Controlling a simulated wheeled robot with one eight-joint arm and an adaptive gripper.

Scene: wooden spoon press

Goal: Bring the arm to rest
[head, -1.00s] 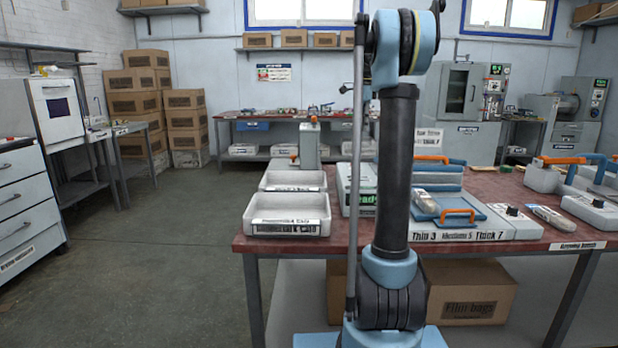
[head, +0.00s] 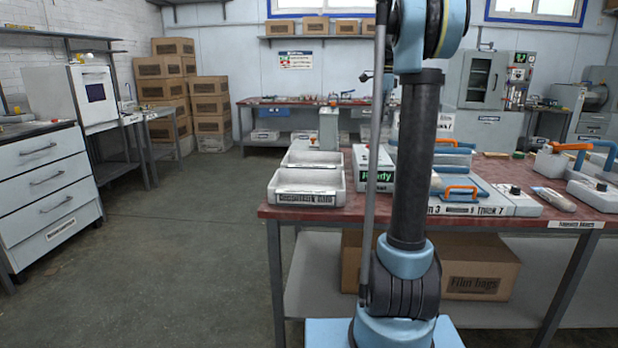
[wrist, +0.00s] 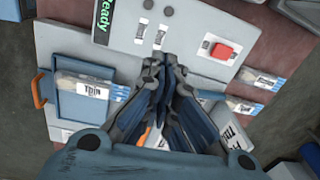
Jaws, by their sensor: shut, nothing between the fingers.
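My arm (head: 417,160) stands upright in the right half of the head view, in front of the red-topped bench. My gripper (wrist: 170,72) shows in the wrist view with its dark fingers together and nothing between them. It is above the grey box with the green "Ready" display (wrist: 103,20) and a red button (wrist: 221,51). That box also shows in the head view (head: 374,180), left of my arm. The gripper cannot be made out in the head view.
The red-topped bench (head: 560,213) holds two white trays (head: 306,188) and a blue tray (wrist: 62,104) with a bag labelled "Thin" (wrist: 92,89). A cardboard box (head: 490,268) is under the bench. Drawers (head: 45,180) stand at left. The floor (head: 180,250) between is clear.

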